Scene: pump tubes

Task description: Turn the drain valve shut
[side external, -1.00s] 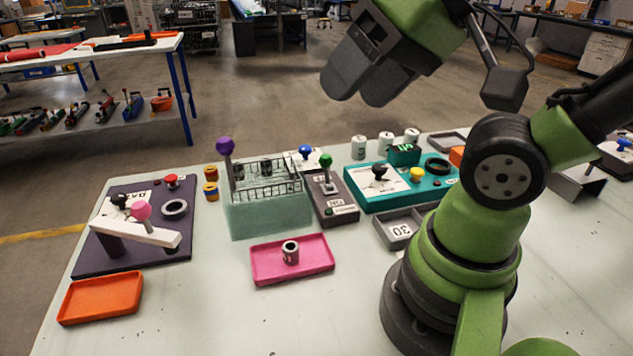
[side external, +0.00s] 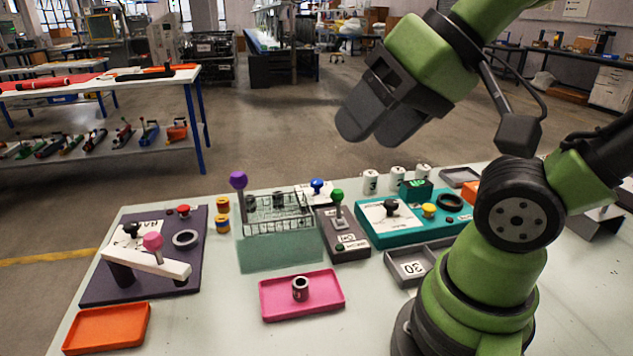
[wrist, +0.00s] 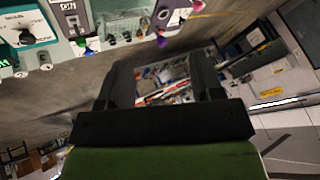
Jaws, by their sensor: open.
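My gripper (side external: 378,125) is open and empty, high above the back of the table; its two dark fingers also frame the wrist view (wrist: 163,72). No label clearly reads as the drain valve. A purple board (side external: 105,285) at the left carries a white bar with a pink knob (side external: 152,241), a black knob (side external: 131,231), a red knob (side external: 183,210) and a grey ring (side external: 186,238). A grey box (side external: 345,246) in the middle has a green-knobbed upright lever (side external: 337,194). A teal board (side external: 400,236) has a black knob (side external: 391,206) and a yellow knob (side external: 429,210).
A clear greenish tank with a rack (side external: 275,250) and a tall purple-knobbed lever (side external: 238,180) stands mid-table. A pink tray (side external: 325,298) holds a small cylinder. An orange tray (side external: 90,330), a grey tray (side external: 397,272) and white cylinders (side external: 370,181) surround the boards. The air around my gripper is clear.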

